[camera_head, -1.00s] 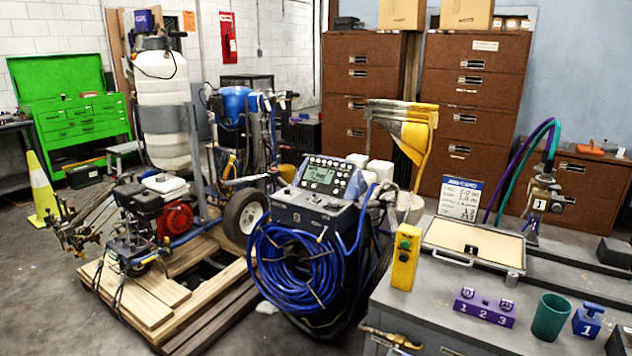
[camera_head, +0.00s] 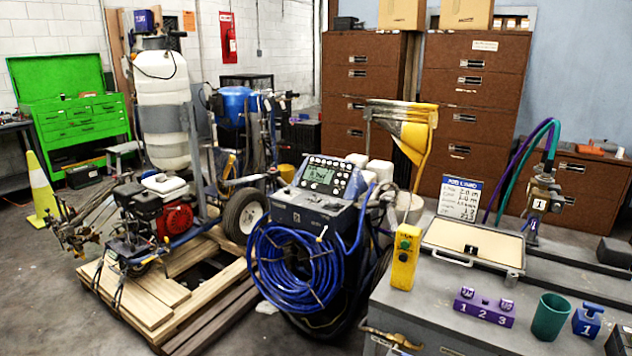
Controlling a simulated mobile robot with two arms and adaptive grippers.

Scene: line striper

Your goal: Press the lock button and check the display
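The blue-grey control unit (camera_head: 310,222) stands in the middle, with a coiled blue hose (camera_head: 295,268) on its front. Its tilted top panel holds a small lit greenish display (camera_head: 322,175) with dark characters too small to read. Several small buttons (camera_head: 338,164) surround the display; I cannot tell which is the lock button. A yellow box (camera_head: 405,257) with a green button and a darker button stands upright on the grey bench at the right. Neither gripper is in view, and nothing touches the panel or the yellow box.
A wooden pallet (camera_head: 150,305) with a machine is at left. Bare floor (camera_head: 40,290) lies at far left.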

